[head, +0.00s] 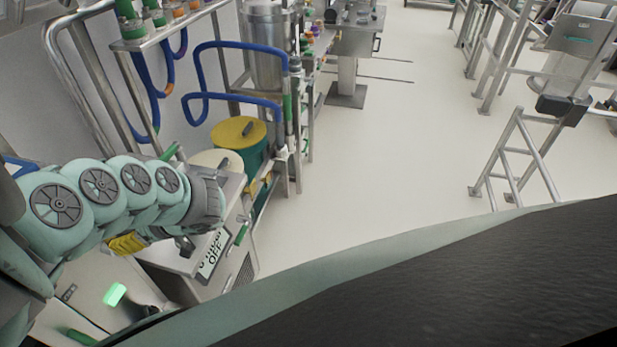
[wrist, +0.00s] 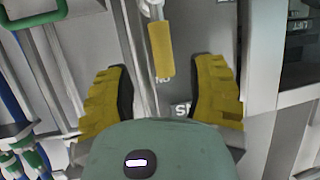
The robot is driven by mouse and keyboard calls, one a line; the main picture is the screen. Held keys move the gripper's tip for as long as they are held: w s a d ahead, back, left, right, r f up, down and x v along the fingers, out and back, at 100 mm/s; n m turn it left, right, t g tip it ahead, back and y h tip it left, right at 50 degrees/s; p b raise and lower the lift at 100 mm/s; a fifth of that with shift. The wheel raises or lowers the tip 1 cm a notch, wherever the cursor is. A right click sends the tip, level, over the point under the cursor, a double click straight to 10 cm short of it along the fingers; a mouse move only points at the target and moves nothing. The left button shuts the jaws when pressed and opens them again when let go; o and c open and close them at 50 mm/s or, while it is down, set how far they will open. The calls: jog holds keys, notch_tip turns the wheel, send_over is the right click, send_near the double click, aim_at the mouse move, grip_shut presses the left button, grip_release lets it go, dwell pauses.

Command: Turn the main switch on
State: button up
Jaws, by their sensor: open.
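A yellow switch handle (wrist: 161,48) on a pale metal fitting shows at the top middle of the wrist view. It stands before a grey panel (wrist: 200,30). The handle lies ahead of the gap, and no contact shows. My arm hides the handle there.
Blue hoses (head: 240,48) and a green barrel with a yellow lid (head: 238,132) stand behind the cabinet. A metal rail (head: 75,70) rises at the left. A dark screen (wrist: 300,45) is at the right in the wrist view. Open floor (head: 400,140) lies to the right.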

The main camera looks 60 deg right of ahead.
jog(key=shift+v, duration=2.85)
jog(key=shift+d, duration=0.1)
